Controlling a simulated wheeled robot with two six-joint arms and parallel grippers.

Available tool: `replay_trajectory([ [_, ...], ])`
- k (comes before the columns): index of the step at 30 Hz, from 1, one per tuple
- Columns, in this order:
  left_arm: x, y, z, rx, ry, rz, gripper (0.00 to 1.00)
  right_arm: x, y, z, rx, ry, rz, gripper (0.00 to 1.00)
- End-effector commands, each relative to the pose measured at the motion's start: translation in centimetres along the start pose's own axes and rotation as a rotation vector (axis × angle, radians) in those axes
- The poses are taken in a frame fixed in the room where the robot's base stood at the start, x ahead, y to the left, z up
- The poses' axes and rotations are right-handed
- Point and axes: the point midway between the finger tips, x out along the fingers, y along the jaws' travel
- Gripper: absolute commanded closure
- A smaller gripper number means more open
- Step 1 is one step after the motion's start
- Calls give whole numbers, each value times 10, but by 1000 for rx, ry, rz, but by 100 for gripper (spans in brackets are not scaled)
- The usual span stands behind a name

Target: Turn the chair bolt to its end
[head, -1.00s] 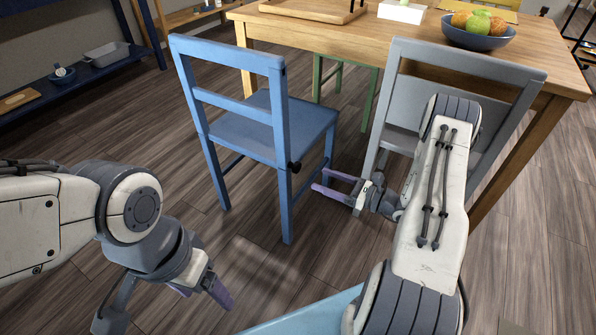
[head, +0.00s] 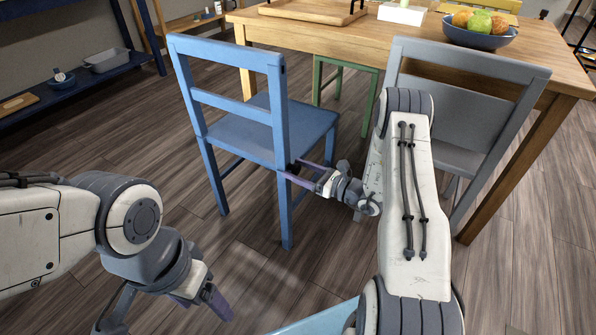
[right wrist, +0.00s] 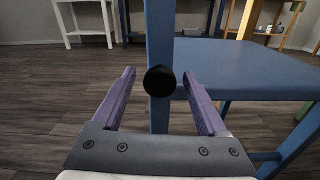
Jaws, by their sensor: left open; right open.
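The blue chair (head: 240,129) stands left of the table. Its bolt, a round black knob (right wrist: 160,81), sits on the chair's blue leg (right wrist: 158,35) in the right wrist view. My right gripper (head: 292,168) is open beside that leg. In the right wrist view its purple fingers (right wrist: 159,76) lie on either side of the knob, with gaps left and right, not closed on it. My left gripper (head: 203,302) is open and empty, low at the left, away from the chair.
A wooden table (head: 340,38) with a fruit bowl (head: 476,38) stands behind the chair. A grey chair (head: 460,100) is right of my right arm, and a green stool (head: 345,75) is under the table. Floor in front of the blue chair is clear.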

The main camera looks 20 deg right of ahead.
Motion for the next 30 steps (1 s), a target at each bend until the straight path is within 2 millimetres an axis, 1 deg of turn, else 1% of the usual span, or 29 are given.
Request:
replay_trajectory([
  [2, 0, 0, 0, 0, 0, 0, 24, 0, 0, 0, 0, 0, 0, 24],
  [3, 0, 0, 0, 0, 0, 0, 24, 0, 0, 0, 0, 0, 0, 32],
  [5, 0, 0, 0, 0, 0, 0, 24, 0, 0, 0, 0, 0, 0, 55],
  [6, 0, 0, 0, 0, 0, 0, 24, 0, 0, 0, 0, 0, 0, 70],
  [8, 0, 0, 0, 0, 0, 0, 24, -1, 0, 0, 0, 0, 0, 93],
  [9, 0, 0, 0, 0, 0, 0, 24, -1, 0, 0, 0, 0, 0, 100],
  [11, -1, 0, 0, 0, 0, 0, 24, -1, 0, 0, 1, 0, 0, 100],
  [13, -6, 0, 0, 0, 0, 0, 24, -1, 0, 2, 24, 1, 0, 100],
  [16, -18, 1, -1, 0, 0, 0, 24, -1, 0, 4, 100, 2, 0, 100],
  [19, -24, 2, -1, 0, 0, 0, 24, -1, 0, 3, 172, 2, -1, 100],
  [22, -25, 2, -1, 0, 0, 0, 24, -1, 0, 1, 204, 1, -1, 100],
  [29, -24, 2, -1, 0, 0, 0, 24, -2, 0, 0, 206, 1, -1, 100],
  [30, -24, 2, -1, 0, 0, 0, 24, -2, 0, 0, 206, 1, -1, 43],
])
